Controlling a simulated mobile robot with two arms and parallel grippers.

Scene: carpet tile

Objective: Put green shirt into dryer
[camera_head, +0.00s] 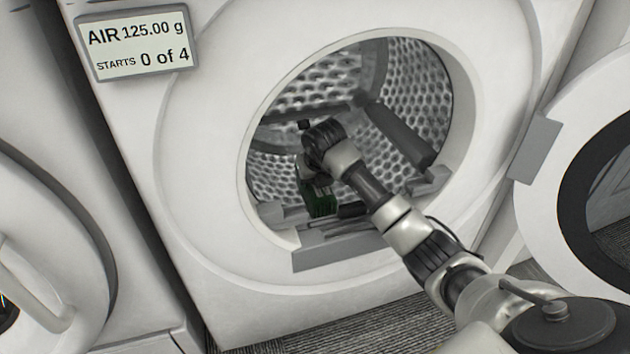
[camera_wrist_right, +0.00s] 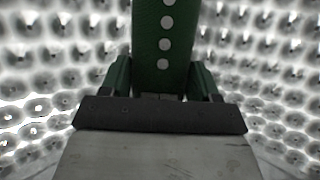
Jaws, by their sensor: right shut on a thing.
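The dryer (camera_head: 210,250) stands in the middle of the head view with its round opening uncovered. My right arm reaches in from the lower right, and my right gripper (camera_head: 312,180) is inside the drum (camera_head: 415,75). The gripper is shut on the green shirt (camera_head: 320,203), which shows as a small dark green patch just inside the opening's lower lip. In the right wrist view, green cloth with white dots (camera_wrist_right: 165,45) rises between the fingers, with the perforated drum wall around it. Most of the shirt is hidden by my wrist. My left gripper is not in view.
The dryer's open door (camera_head: 540,200) stands at the right, beyond my forearm. A grey lip (camera_head: 335,248) edges the bottom of the opening. Another machine's round door (camera_head: 45,270) is at the left. A display (camera_head: 137,42) reads "AIR 125.00 g" and "STARTS 0 of 4".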

